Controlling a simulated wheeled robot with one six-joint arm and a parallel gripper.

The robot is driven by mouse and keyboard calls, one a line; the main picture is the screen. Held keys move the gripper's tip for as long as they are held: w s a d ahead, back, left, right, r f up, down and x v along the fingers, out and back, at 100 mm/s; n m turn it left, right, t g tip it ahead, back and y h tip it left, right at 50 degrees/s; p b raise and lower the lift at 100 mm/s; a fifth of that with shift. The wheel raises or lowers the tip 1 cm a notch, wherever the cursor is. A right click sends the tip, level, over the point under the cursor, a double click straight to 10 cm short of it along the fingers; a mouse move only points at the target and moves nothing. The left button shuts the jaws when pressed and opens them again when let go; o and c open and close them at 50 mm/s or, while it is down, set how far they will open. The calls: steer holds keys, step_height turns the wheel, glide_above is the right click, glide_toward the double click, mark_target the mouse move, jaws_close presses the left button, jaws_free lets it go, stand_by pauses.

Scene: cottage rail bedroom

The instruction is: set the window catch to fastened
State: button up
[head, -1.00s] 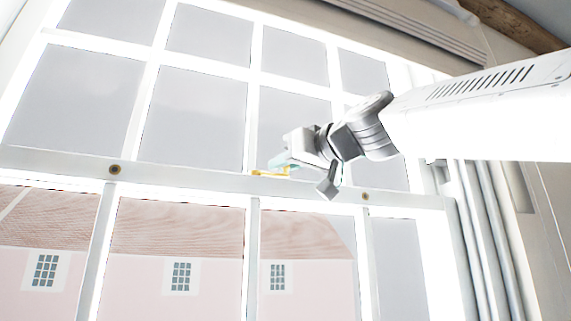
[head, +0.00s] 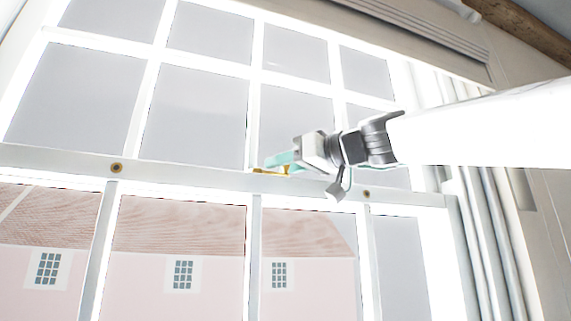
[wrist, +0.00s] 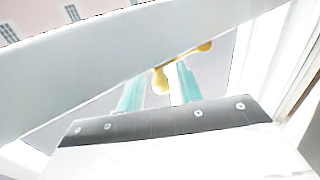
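The brass window catch (head: 270,171) sits on the pale rail where the upper and lower sashes meet, right of the window's middle. My gripper (head: 276,160) is at the catch, its teal fingers pointing left just above it. In the wrist view the catch (wrist: 161,79) shows a rounded yellow end between the two teal fingers (wrist: 160,84), and a yellow arm running up right past the right finger. The fingers stand apart with gaps beside the yellow end. I cannot tell whether either finger touches it. Part of the catch is hidden behind the right finger and the rail.
The meeting rail (head: 200,177) crosses the whole window, with small round brass fittings (head: 116,168) on it. White glazing bars and panes lie close behind the gripper. A pale curtain or frame edge (head: 487,240) stands at the right, and a blind (head: 430,35) hangs above.

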steer(key=shift+s+d+r, duration=0.1)
steer(key=v, duration=0.7)
steer(key=shift+s+d, duration=0.2)
steer(key=shift+d, duration=0.05)
stand_by(0.4)
